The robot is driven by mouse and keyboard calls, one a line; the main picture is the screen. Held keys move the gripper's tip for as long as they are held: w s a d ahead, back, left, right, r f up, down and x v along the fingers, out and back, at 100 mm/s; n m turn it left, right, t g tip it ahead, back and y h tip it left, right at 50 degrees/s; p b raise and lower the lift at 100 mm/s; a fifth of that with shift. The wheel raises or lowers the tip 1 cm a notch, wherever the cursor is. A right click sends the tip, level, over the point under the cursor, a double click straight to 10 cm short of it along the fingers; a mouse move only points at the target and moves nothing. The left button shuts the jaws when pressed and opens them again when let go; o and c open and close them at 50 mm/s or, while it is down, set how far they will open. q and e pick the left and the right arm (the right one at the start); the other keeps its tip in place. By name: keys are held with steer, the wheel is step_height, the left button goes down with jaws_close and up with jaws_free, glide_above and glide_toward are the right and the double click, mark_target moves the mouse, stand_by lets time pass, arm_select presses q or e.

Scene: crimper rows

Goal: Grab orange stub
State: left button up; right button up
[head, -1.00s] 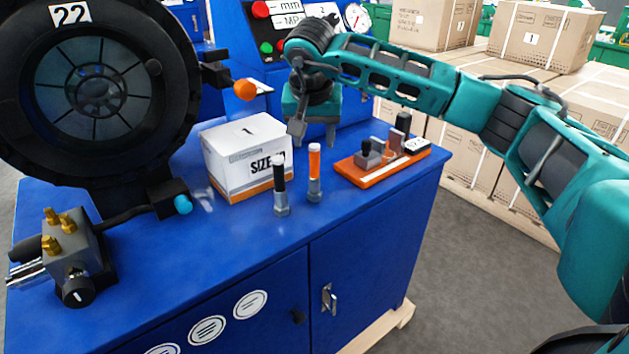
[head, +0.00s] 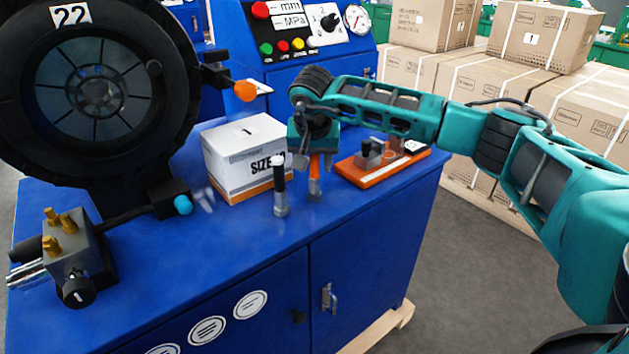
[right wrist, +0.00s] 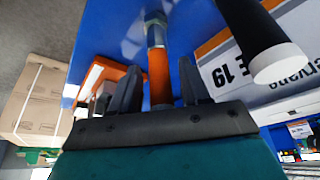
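The orange stub (head: 314,187) stands upright on the blue cabinet top, its upper part covered by my right gripper (head: 314,166) in the head view. In the right wrist view the orange stub (right wrist: 160,70), with its metal base, lies between the two spread fingers of my right gripper (right wrist: 159,67). Gaps show on both sides of it, so the gripper is open around it and not closed on it. My left gripper is not in view.
A black stub with a white top (head: 280,185) stands close to the left. Behind it is a white box (head: 235,165). An orange tray (head: 360,178) with small blocks lies to the right. A large black machine (head: 95,130) fills the left side.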

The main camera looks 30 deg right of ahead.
jaws_close()
steer(key=shift+r, duration=0.2)
stand_by(0.5)
